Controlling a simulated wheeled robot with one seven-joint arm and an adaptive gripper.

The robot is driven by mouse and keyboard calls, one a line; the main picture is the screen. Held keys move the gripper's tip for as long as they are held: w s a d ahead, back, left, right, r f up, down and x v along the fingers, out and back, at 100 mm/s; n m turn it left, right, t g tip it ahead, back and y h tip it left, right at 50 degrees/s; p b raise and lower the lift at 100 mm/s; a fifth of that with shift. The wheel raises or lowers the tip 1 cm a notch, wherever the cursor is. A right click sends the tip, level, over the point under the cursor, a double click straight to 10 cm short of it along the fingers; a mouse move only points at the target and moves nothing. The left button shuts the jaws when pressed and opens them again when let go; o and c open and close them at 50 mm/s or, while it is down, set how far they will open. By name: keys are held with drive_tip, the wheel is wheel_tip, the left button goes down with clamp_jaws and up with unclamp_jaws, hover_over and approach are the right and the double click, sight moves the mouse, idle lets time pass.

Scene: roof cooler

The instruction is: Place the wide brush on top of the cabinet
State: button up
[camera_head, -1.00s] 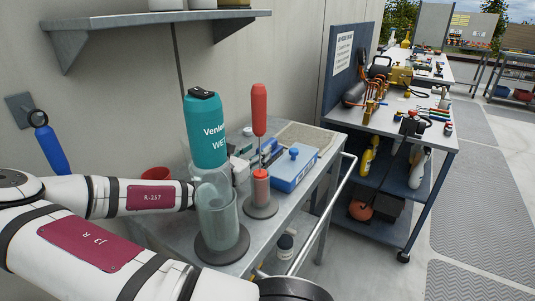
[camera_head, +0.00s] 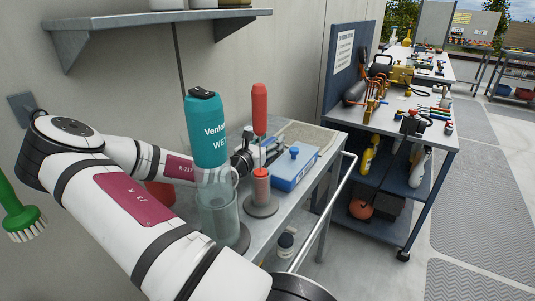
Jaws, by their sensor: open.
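A green brush (camera_head: 20,216) with pale bristles shows at the left edge by the wall, its top cut off by the frame; I cannot tell whether it is the wide brush. No cabinet is clearly recognisable; a grey metal bench (camera_head: 287,222) with a front rail stands at centre. My arm crosses the left and middle of the view. My gripper (camera_head: 252,152) is over the bench, behind the teal bottle and beside the blue case. It is partly hidden and open, with nothing visible in it.
On the bench stand a teal-topped bottle (camera_head: 207,130) over a clear cylinder (camera_head: 219,212), a red-handled tool (camera_head: 259,112) and a blue case (camera_head: 291,172). A grey wall shelf (camera_head: 150,18) hangs above. A tool-laden workbench (camera_head: 436,138) stands right, with open floor (camera_head: 482,200) beyond.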

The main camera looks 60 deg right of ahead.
sight(269, 140)
clamp_jaws()
drive_tip(key=shift+r, duration=0.1)
wheel_tip(269, 140, up, 18)
drive_tip(key=p, duration=0.2)
idle(0.5)
